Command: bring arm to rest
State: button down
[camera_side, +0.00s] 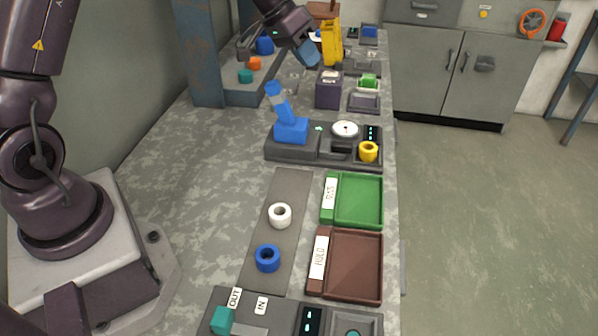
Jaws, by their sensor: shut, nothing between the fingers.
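My gripper (309,55) is at the top of the view, over the far part of the bench. It is tilted down to the right, and its blue-tipped fingers are shut with nothing between them. It hangs clear of the blue upright device (290,128) on the dark base below it. The yellow upright piece (331,42) appears just right of the fingertips; I cannot tell the gap in depth.
A white ring (280,215) and a blue ring (268,258) stand on the grey strip. A green tray (359,200) and a brown tray (354,265) lie to its right, both empty. A yellow ring (368,152) sits on the dark base. A purple box (328,92) stands below my gripper.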

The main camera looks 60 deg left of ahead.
jog(key=s+d+r+y, duration=0.1)
jog(key=s+d+r, duration=0.3)
jog(key=s+r, duration=0.3)
jog(key=s+d+r+y, duration=0.2)
jog(key=s+d+r, duration=0.25)
jog(key=s, duration=0.35)
jog(key=s+d+y, duration=0.1)
jog(key=s, duration=1.3)
jog(key=shift+f, duration=0.25)
jog(key=c, duration=1.8)
grip_release()
